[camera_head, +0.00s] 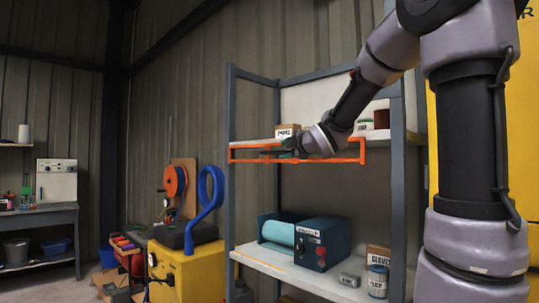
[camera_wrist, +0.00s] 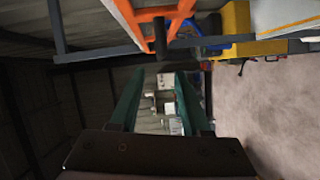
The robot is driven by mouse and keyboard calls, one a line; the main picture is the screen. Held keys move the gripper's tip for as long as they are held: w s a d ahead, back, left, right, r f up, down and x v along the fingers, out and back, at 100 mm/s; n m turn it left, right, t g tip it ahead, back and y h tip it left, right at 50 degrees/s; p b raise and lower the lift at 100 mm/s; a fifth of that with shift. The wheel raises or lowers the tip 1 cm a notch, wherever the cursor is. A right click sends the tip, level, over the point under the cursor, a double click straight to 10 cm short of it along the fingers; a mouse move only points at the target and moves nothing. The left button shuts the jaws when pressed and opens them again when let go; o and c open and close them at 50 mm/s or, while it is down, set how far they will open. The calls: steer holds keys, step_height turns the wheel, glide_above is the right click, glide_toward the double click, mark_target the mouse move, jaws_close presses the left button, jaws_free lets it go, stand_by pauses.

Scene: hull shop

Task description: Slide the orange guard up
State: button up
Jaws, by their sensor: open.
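The orange guard (camera_head: 363,150) is a long rectangular frame across the front of the upper shelf in the head view. In the wrist view the guard (camera_wrist: 127,18) shows at the top, with a dark bar (camera_wrist: 160,38) standing out from it. My gripper (camera_head: 270,151) is in front of the guard, left of its middle. In the wrist view my gripper (camera_wrist: 164,74) has its two green fingers apart with nothing between them, and the dark bar lies just beyond the fingertips. My wrist hides part of the guard in the head view.
The upper shelf (camera_head: 246,143) holds a small box (camera_head: 287,130) and cans behind the guard. The lower shelf (camera_head: 270,262) holds a blue machine (camera_head: 318,243), a can (camera_head: 377,281) and a gloves box. A yellow cabinet (camera_head: 190,270) stands left of the rack.

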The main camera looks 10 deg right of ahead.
mark_target(274, 152)
steer(key=x, duration=1)
steer(key=shift+w, duration=0.1)
jaws_close()
steer(key=shift+r, duration=0.1)
stand_by(1.1)
